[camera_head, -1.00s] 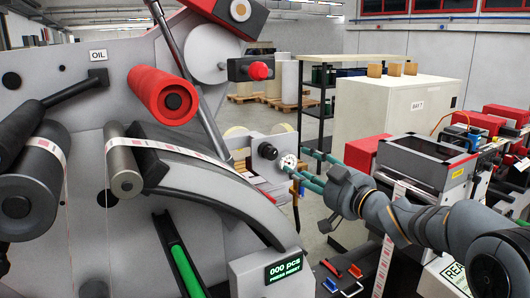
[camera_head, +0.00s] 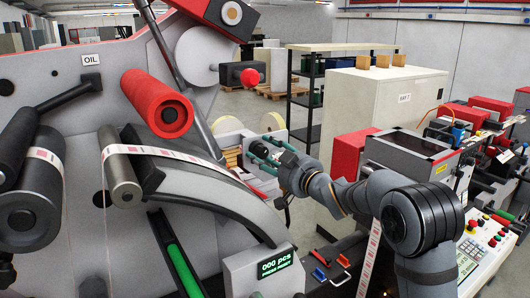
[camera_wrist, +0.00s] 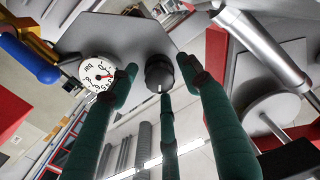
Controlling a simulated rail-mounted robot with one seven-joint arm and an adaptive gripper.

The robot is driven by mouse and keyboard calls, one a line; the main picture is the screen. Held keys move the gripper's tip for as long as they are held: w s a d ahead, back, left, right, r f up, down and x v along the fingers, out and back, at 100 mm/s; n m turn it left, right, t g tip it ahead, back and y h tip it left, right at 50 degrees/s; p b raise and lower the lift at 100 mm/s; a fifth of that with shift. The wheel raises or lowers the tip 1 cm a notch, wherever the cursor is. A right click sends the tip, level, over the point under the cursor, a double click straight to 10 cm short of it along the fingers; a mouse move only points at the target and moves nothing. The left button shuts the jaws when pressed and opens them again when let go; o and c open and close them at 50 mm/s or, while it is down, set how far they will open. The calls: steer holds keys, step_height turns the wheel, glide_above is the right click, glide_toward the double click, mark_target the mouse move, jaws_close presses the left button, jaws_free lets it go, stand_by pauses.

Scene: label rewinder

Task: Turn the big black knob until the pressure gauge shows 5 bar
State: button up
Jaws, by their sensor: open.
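The black knob (camera_wrist: 159,72) is in the upper middle of the wrist view, on a grey panel. The round white pressure gauge (camera_wrist: 97,72) is left of it, marked "bar"; its red needle shows, but I cannot read the value surely. My gripper (camera_wrist: 158,78) has teal fingers, spread open, with the knob between their tips in the picture; I cannot tell if any finger touches it.

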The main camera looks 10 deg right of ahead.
steer(key=shift+c, duration=0.6)
steer(key=c, duration=1)
steer(key=shift+m, duration=0.3)
steer(key=shift+m+b, duration=0.85)
steer(key=shift+m, duration=0.05)
steer(key=m+b, duration=0.1)
steer(key=m, duration=0.2)
steer(key=shift+m, duration=0.3)
steer(key=m, duration=0.2)
steer(key=m+b, duration=0.1)
steer(key=m, duration=0.3)
steer(key=shift+d+r+t, duration=0.1)
steer(key=shift+r+t, duration=0.15)
steer(key=shift+t, duration=0.15)
